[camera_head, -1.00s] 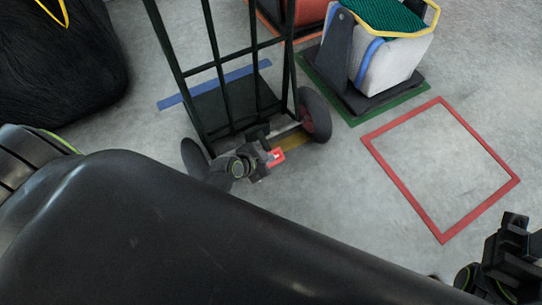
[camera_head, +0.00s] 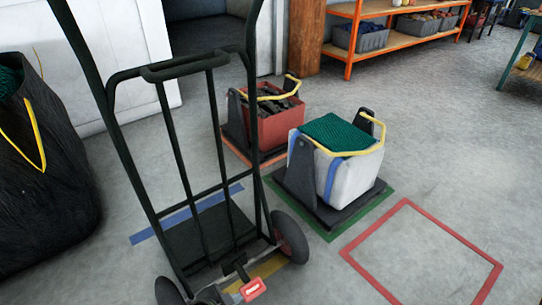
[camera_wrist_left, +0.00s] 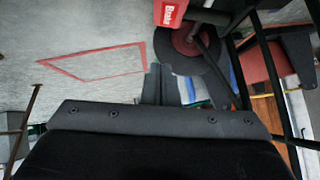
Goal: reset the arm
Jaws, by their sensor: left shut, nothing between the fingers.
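My left gripper (camera_head: 237,267) shows at the bottom of the head view, low by the hand truck's base, beside a red brake tag (camera_head: 253,289). In the left wrist view its fingers (camera_wrist_left: 159,84) are shut and empty. The red tag (camera_wrist_left: 170,12) hangs at the top of that view, apart from the fingers. My right gripper is not in view.
The dark hand truck (camera_head: 205,215) stands close, its wheel (camera_head: 290,237) right of the gripper. A white bin with green net (camera_head: 335,165) and a red bin (camera_head: 275,122) stand behind. A black bag (camera_head: 40,190) is left. The red floor square (camera_head: 425,250) is empty.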

